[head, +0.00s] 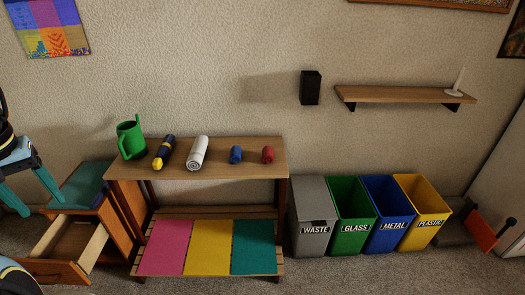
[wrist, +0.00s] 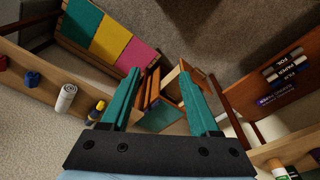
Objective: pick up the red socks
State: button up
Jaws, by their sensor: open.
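The red socks (head: 267,154) are a small rolled bundle on the right part of the wooden table top (head: 225,170). In the wrist view the red bundle (wrist: 3,63) is cut off at the left edge. My gripper (head: 44,207) is at the far left of the head view, well left of the socks and over the drawer cabinet. In the wrist view my gripper (wrist: 160,74) shows two teal fingers spread apart with nothing between them.
Blue socks (head: 235,154), a white roll (head: 198,153), a yellow-and-dark cylinder (head: 163,153) and a green watering can (head: 130,138) stand or lie left of the red socks. An open drawer (head: 65,250) juts out at lower left. Several bins (head: 315,230) stand right of the table.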

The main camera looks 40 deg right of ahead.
aim_at(267, 152)
jog(key=k+l+u, duration=0.1)
jog(key=l, duration=0.4)
jog(key=k+l+u, duration=0.1)
jog(key=l, duration=0.4)
jog(key=k+l+u, duration=0.1)
jog(key=l, duration=0.35)
jog(key=k+l+u, duration=0.1)
jog(key=l, duration=0.35)
jog(key=k+l+u, duration=0.1)
jog(key=k+l, duration=0.15)
jog(key=l, duration=0.2)
jog(key=k+l+u, duration=0.1)
jog(key=l, duration=0.35)
jog(key=k+l+u, duration=0.1)
jog(key=k+l, duration=0.15)
jog(key=l, duration=0.2)
jog(key=k+l+u, duration=0.1)
jog(key=l, duration=0.3)
jog(key=k, duration=0.1)
